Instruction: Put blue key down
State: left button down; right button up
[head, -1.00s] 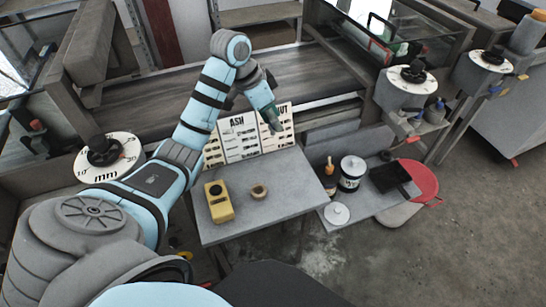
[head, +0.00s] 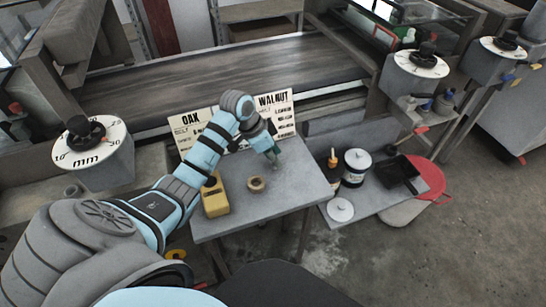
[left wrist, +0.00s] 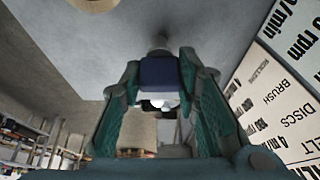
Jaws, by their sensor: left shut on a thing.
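My left gripper (head: 275,160) reaches over the right rear part of the small grey table (head: 290,195) with its fingers pointing down. In the left wrist view the gripper (left wrist: 160,72) is shut on the blue key (left wrist: 160,73), whose blue head sits between the two teal fingers. A grey stem shows beyond the head, close to the grey table surface; I cannot tell whether it touches. In the head view the key is too small to make out. My right gripper is not in view.
A lower shelf at right holds a jar (head: 355,168), a white lid (head: 340,210) and a black tray (head: 400,173). The table's front right is clear.

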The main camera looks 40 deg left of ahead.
pick_arm(q)
jog(key=c, duration=1.5)
grip_release()
jog(key=shift+s, duration=0.3)
jog(key=shift+o, duration=1.4)
jog(key=shift+s+r, duration=0.2)
jog(key=shift+s, duration=0.05)
jog(key=shift+s+a, duration=0.1)
jog(key=shift+s, duration=0.05)
jog(key=shift+r, duration=0.2)
jog(key=p+v, duration=0.2)
jog(key=v, duration=0.9)
jog(key=shift+r+p, duration=0.25)
jog(key=shift+p, duration=0.05)
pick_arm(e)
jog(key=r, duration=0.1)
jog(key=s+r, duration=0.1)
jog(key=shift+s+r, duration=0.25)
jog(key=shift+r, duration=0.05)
pick_arm(q)
jog(key=shift+s+a, duration=0.1)
